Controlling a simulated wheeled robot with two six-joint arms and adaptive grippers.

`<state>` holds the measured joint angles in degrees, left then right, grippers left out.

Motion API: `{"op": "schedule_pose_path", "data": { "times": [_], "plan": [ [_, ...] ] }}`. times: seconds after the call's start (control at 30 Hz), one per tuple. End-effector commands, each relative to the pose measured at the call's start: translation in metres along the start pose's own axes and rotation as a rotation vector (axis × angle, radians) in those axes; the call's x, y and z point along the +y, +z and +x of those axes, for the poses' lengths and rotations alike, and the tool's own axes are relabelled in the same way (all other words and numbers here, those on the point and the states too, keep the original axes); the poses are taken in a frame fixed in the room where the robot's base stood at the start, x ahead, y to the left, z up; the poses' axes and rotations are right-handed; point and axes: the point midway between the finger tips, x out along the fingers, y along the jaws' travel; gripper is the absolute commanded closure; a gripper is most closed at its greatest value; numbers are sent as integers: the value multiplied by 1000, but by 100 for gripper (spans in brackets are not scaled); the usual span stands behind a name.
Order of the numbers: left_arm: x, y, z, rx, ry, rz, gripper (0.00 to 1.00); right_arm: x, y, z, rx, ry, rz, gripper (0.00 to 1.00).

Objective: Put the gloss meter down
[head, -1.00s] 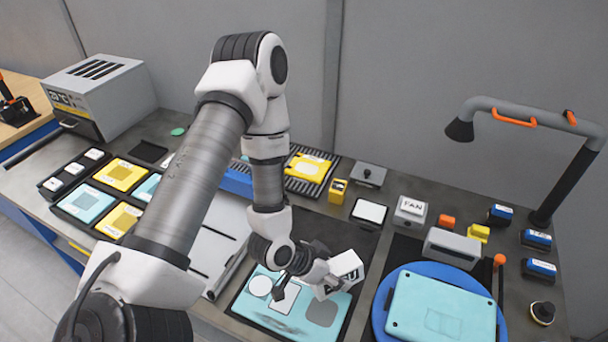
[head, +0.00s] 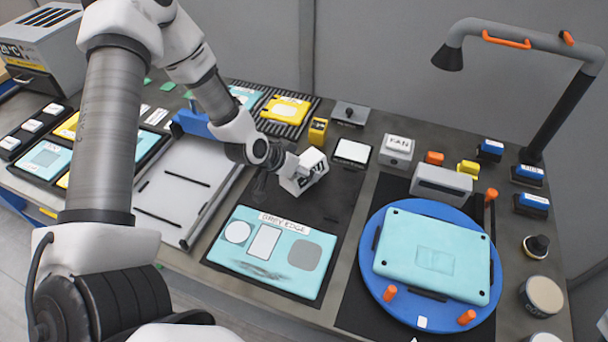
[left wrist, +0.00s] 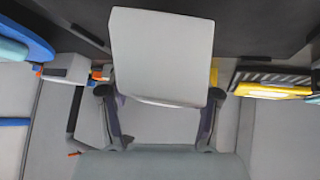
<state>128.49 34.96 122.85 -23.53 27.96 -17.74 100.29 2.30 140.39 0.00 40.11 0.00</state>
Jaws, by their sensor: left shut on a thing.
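The gloss meter (head: 308,174) is a white box with dark marking, tilted, in the head view behind the teal panel (head: 252,273) labelled "GREY EDGE". My left gripper (head: 290,172) is shut on it. In the left wrist view, the gloss meter (left wrist: 162,50) is a pale grey block between the two fingers of the left gripper (left wrist: 158,100). It appears over a dark mat (head: 335,205); I cannot tell whether it touches the mat. My right gripper is not in view.
A blue turntable (head: 372,285) bearing a teal case (head: 435,255) stands to the right. A white square pad (head: 352,151), a yellow block (head: 318,130) and a FAN box (head: 397,150) stand behind. The dark mat has bare room right of the gloss meter.

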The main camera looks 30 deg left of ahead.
Motion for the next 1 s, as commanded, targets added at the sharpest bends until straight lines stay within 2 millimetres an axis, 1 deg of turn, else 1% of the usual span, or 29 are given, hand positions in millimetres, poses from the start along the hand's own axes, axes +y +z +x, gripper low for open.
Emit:
{"op": "schedule_pose_path", "data": {
  "times": [0.03, 0.1, 0.3, 0.53, 0.67, 0.7, 0.73, 0.77, 1.0],
  "plan": [
    [-5, -6, 4, 1, -2, 2, 97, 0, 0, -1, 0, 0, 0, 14],
    [-8, -6, 9, -2, -1, 1, 97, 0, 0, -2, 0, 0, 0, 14],
    [-12, 12, 32, -3, 0, 2, 97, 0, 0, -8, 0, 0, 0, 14],
    [-12, 14, 35, 1, 0, -1, 97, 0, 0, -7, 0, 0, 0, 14],
    [-13, 17, 38, 0, 0, -1, 97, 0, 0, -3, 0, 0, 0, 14],
    [-13, 17, 37, -1, 0, -1, 27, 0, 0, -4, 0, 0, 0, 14],
    [-13, 16, 37, -1, 0, -1, 17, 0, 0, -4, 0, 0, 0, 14],
    [-13, 16, 37, -1, 0, -1, 13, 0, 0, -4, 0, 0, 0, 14],
    [-13, 16, 37, -1, 0, -1, 13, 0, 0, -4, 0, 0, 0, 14]
  ]
}}
